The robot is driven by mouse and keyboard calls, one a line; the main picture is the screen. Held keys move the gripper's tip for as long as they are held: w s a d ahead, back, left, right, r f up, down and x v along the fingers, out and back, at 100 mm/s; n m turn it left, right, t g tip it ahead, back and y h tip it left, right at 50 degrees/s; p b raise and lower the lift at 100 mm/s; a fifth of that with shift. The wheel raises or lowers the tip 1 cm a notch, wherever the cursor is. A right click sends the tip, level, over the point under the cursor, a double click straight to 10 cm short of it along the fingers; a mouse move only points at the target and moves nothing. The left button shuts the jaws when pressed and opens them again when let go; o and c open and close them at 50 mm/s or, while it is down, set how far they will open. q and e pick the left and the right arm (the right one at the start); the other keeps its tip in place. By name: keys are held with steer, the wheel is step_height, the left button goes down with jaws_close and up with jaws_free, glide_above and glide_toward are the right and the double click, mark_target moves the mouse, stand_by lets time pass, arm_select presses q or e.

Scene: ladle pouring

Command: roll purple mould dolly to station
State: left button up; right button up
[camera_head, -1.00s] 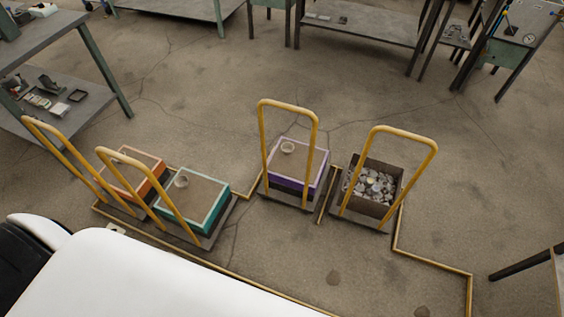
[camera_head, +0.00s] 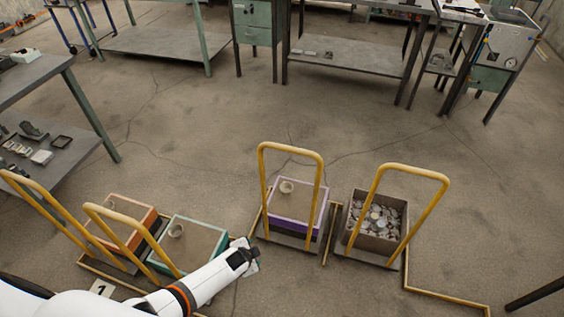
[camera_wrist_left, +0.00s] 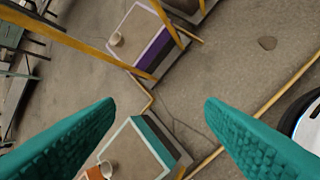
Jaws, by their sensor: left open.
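The purple mould (camera_head: 312,215), a sand-topped box with a purple rim and a small pale cup, sits on a dolly with a tall yellow push handle (camera_head: 290,148). It stands in the middle of the head view, between the teal mould and the scrap box. It also shows at the top of the left wrist view (camera_wrist_left: 152,52). My left gripper (camera_head: 252,256) is in front and left of this dolly, beside the teal mould's right corner, apart from the handle. Its teal fingers (camera_wrist_left: 160,103) are spread with nothing between them. My right gripper is out of view.
The teal mould (camera_head: 208,232) and orange mould (camera_head: 118,208) stand on handled dollies at left. A box of metal scrap (camera_head: 375,240) stands at right on another. Yellow floor rails (camera_head: 440,298) edge the bays. The floor behind is clear up to the benches (camera_head: 160,45).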

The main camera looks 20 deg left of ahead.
arm_select(q)
steer(key=w+d+r+m+t+b, duration=0.2)
steer(key=w+r+m+t, duration=0.15)
steer(key=w+r, duration=1.1)
steer(key=m+t+b, duration=0.1)
steer(key=m+t, duration=0.1)
steer(key=m, duration=0.2)
glide_toward(289, 151)
steer(key=w, duration=0.1)
steer(key=shift+b+x, duration=5.05)
steer(key=shift+b, duration=0.85)
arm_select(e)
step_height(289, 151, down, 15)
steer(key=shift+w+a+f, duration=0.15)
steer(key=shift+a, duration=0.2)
arm_select(q)
steer(key=shift+f, duration=0.1)
jaws_close()
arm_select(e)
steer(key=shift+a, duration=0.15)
arm_select(q)
steer(key=shift+s+f, duration=0.1)
